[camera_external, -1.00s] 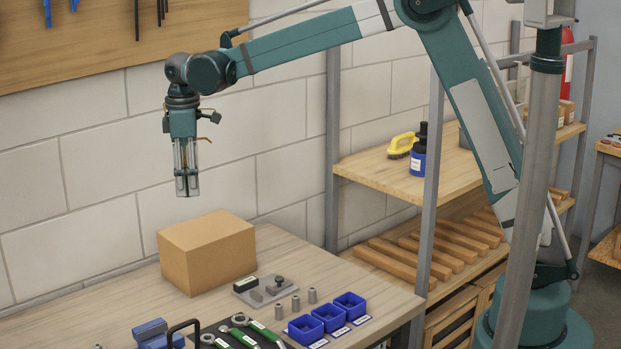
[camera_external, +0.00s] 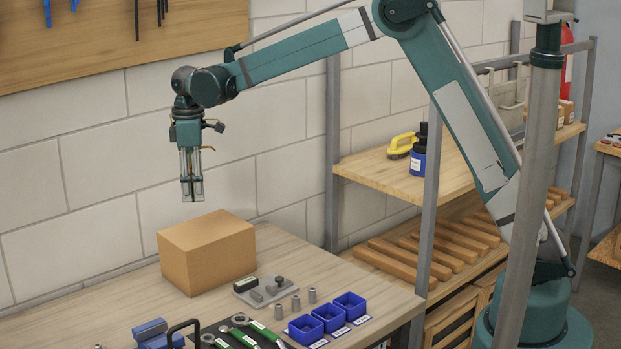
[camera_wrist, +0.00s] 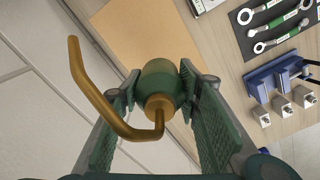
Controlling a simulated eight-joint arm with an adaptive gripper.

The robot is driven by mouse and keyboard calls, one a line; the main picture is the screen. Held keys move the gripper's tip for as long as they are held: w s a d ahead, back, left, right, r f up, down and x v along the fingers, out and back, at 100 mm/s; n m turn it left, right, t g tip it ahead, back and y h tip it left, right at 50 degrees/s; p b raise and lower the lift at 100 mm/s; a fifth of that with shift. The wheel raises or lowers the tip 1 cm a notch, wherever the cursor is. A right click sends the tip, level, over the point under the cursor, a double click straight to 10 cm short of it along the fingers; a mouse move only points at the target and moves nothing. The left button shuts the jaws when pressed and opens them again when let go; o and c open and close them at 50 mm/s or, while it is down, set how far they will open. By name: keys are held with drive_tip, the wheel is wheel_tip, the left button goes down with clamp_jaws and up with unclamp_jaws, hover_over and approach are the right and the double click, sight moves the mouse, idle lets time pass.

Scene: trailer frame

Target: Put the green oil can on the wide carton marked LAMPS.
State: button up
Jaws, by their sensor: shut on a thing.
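The green oil can (camera_wrist: 158,82), with a bent brass spout, sits between the fingers of my gripper (camera_wrist: 158,88) in the wrist view. In the external view my gripper (camera_external: 192,198) points down, shut on the can, which is mostly hidden by the fingers there. A wide brown carton (camera_external: 207,258) stands on the bench below and slightly right of the fingertips in the picture, with a gap between. Its flat top also shows past the can in the wrist view (camera_wrist: 140,28). No LAMPS marking is visible on the faces I see.
The bench (camera_external: 110,310) holds a grey fixture plate (camera_external: 262,290), metal pins, blue bins (camera_external: 331,317), a blue vise (camera_external: 152,334) and green-handled wrenches (camera_external: 266,333) in front of the carton. A tiled wall stands behind. A shelf rack (camera_external: 455,172) is at the right.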

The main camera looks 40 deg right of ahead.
hover_over(197, 232)
drive_tip(key=shift+f, duration=3.1)
drive_tip(key=shift+f, duration=0.1)
drive_tip(key=shift+f+p, duration=0.3)
drive_tip(key=shift+f, duration=1.45)
drive_tip(key=shift+f, duration=0.15)
drive_tip(key=o, duration=1.1)
wheel_tip(197, 232, up, 12)
drive_tip(key=shift+r, duration=0.15)
